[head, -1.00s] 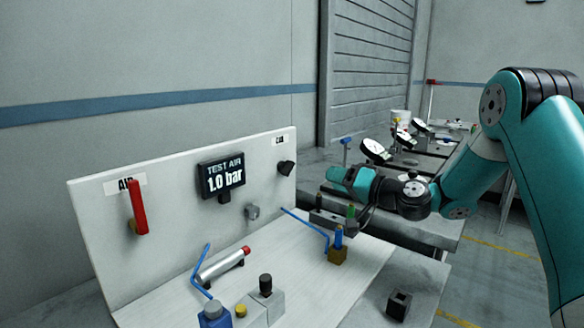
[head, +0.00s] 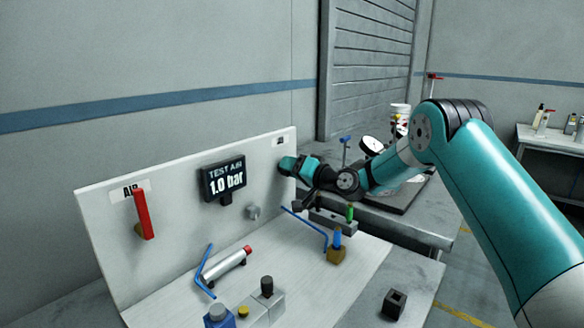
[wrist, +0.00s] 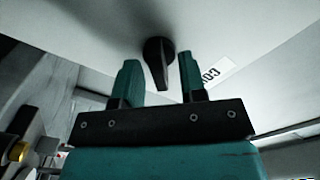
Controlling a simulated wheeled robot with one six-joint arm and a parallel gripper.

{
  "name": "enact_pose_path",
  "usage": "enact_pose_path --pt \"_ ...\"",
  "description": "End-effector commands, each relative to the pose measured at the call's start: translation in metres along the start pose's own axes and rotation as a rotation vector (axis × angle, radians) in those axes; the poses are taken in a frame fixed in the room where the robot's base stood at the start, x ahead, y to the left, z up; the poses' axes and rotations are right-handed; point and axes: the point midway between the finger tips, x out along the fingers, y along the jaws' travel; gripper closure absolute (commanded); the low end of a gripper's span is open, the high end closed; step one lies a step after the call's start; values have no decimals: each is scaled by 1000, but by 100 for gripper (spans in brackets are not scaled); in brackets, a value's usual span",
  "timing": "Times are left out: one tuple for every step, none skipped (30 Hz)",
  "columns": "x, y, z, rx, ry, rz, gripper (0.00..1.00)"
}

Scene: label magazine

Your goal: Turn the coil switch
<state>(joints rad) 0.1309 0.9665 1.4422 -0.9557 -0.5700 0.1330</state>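The coil switch (wrist: 157,62) is a black knob on the white upright panel (head: 105,230). In the wrist view it sits between the two teal fingers of my gripper (wrist: 160,75), with a gap visible on each side. The gripper is open. A white label reading "COIL" (wrist: 213,72) is beside the knob. In the head view my gripper (head: 285,165) is at the panel's right end and hides the knob; the small label (head: 280,141) shows above it.
The panel also bears a red AIR lever (head: 146,214), a display (head: 223,180) reading 1.0 bar and a grey knob (head: 254,212). A dial gauge (head: 371,146) is on the table behind my arm.

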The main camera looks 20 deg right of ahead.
Motion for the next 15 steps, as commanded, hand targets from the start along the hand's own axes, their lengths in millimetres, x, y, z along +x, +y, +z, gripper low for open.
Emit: enact_pose_path --pt "0 0 0 0 0 0 62" --pt "0 0 0 0 0 0 62" --pt "0 0 0 0 0 0 69" --pt "0 0 0 0 0 0 76" --pt "0 0 0 0 0 0 82" --pt "0 0 0 0 0 0 92" --pt "0 0 0 0 0 0 98" --pt "0 0 0 0 0 0 100" --pt "0 0 0 0 0 0 100" --pt "0 0 0 0 0 0 100" --pt "0 0 0 -1 0 0 100" --pt "0 0 0 -1 0 0 100" --pt "0 0 0 -3 0 -1 100" --pt "0 0 0 -5 0 -1 100" --pt "0 0 1 -10 0 -1 100"
